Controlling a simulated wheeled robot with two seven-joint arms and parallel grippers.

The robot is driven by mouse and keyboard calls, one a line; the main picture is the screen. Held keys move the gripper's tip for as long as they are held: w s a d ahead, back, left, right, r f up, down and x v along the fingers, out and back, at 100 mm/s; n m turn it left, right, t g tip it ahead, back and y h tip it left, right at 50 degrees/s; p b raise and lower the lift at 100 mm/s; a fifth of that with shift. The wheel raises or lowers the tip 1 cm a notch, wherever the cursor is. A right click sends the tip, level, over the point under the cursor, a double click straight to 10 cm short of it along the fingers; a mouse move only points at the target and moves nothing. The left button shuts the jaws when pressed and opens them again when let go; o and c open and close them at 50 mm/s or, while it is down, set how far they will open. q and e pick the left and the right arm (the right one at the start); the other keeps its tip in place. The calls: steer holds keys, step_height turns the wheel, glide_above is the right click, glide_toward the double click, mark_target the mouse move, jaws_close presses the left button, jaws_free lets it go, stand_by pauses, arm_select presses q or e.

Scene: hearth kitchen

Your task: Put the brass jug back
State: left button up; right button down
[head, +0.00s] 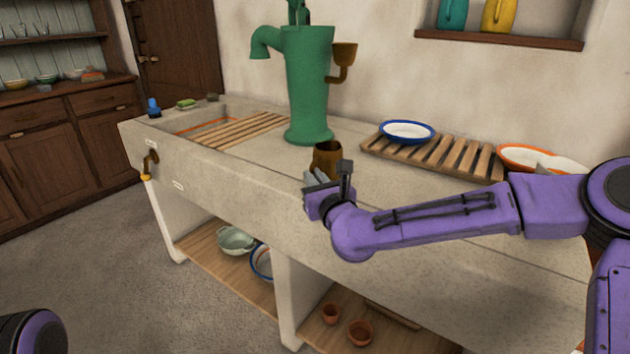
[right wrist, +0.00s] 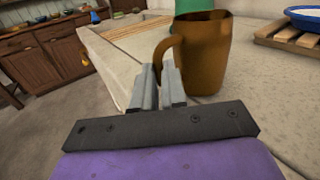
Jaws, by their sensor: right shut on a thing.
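The brass jug (head: 327,156) is upright at the stone counter, just in front of the green pump (head: 308,85). In the right wrist view the jug (right wrist: 206,58) shows its handle on the left side, towards my fingers. My right gripper (head: 314,178) is shut on the jug's handle; its fingertips (right wrist: 160,82) meet at the handle's lower part. Whether the jug's base touches the counter or is slightly above it, I cannot tell. My left gripper is out of view; only a piece of my left arm shows at the bottom left.
A wooden rack (head: 430,153) with a blue-rimmed bowl (head: 406,131) lies right of the pump. An orange-rimmed bowl (head: 526,155) is farther right. A wall niche (head: 497,38) holds a teal and a yellow vessel. A brass cup-shaped part (head: 344,56) is on the pump. Counter (head: 240,160) left of the jug is clear.

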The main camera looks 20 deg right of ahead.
steer(key=shift+f+b, duration=0.2)
steer(key=shift+b, duration=0.1)
steer(key=c, duration=1.2)
jaws_free()
steer(key=shift+r, duration=0.1)
